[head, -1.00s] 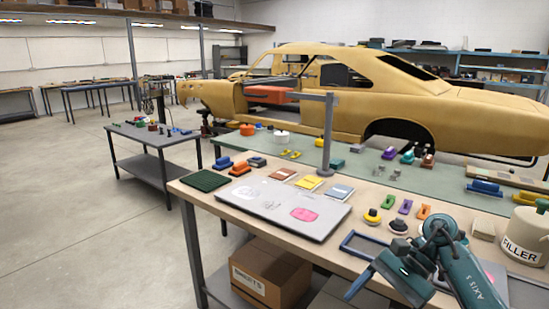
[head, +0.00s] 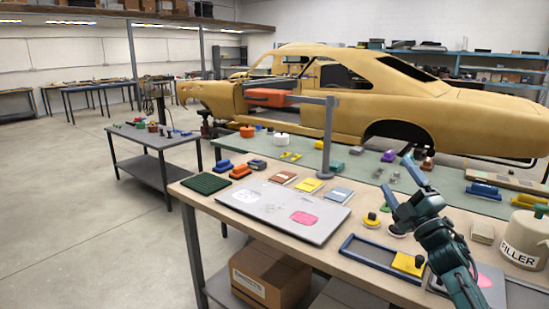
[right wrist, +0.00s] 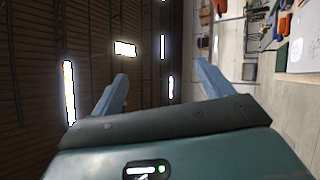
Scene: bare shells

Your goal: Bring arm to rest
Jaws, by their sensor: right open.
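My right arm comes in from the lower right of the head view, over the near workbench (head: 270,222). Its right gripper (head: 398,174) is raised above the bench, with its fingers pointing up and to the left. The blue fingers are spread apart with nothing between them. In the right wrist view the gripper (right wrist: 160,75) also shows as open and empty, with the ceiling lights and part of the room beyond it. The gripper and forearm hide part of the bench's right side. My left gripper is not in view.
A dark blue frame (head: 352,263) and a yellow block (head: 408,263) lie near the arm. A filler tub (head: 527,238) stands at the right. A grey board (head: 275,213) lies on the left half. The car shell (head: 440,105) stands behind; open floor is at left.

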